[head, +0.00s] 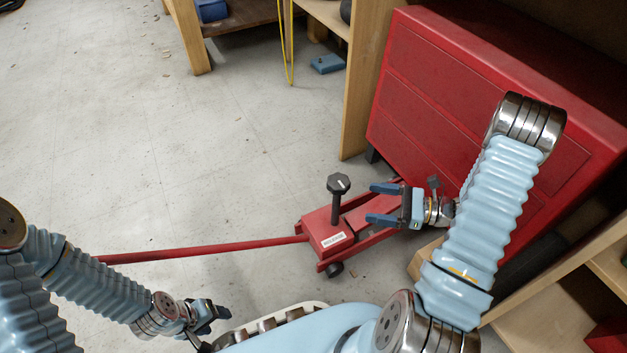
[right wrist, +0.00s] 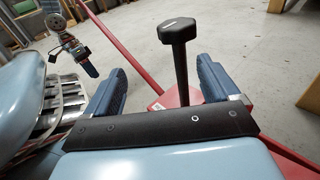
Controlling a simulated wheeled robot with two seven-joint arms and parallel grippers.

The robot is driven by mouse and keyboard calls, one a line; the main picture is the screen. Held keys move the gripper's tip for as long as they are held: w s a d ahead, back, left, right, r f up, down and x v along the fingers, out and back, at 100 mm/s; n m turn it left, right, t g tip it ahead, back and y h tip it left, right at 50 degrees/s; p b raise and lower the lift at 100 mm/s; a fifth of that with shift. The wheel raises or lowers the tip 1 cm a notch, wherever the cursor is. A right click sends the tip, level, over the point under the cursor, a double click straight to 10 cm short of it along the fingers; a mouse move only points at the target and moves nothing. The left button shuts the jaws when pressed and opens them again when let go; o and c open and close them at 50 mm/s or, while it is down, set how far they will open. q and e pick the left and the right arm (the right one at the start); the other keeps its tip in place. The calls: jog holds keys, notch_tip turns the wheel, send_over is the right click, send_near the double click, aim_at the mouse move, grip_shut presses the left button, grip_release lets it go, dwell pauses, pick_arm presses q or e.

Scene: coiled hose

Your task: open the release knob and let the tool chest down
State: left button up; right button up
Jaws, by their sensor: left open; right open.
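The release knob (head: 339,184) is a black faceted knob on a dark upright stem, standing on the red floor jack (head: 325,235). The red tool chest (head: 480,110) stands at the right, with the front of the jack reaching toward its underside. My right gripper (head: 374,203) is open just right of the knob in the head view, its fingers pointing at the stem. In the right wrist view the knob (right wrist: 178,30) rises beyond and between the two open fingers (right wrist: 165,92). My left gripper (head: 222,312) is open and empty, low near my base.
A long red handle (head: 200,250) runs left from the jack above the floor. A wooden bench post (head: 366,80) stands beside the chest, with wooden shelving (head: 560,290) at lower right. A blue object (head: 327,63) lies on the floor behind.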

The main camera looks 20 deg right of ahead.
aim_at(332, 179)
jog(key=shift+m+t, duration=0.3)
jog(key=shift+t, duration=0.4)
jog(key=x, duration=0.4)
jog(key=w+d+b+x, duration=0.1)
jog(key=x, duration=0.3)
jog(key=r+x, duration=0.1)
jog(key=x, duration=0.4)
jog(key=shift+w+d+b, duration=0.3)
jog(key=shift+w, duration=0.05)
jog(key=c, duration=1)
jog(key=shift+o, duration=0.2)
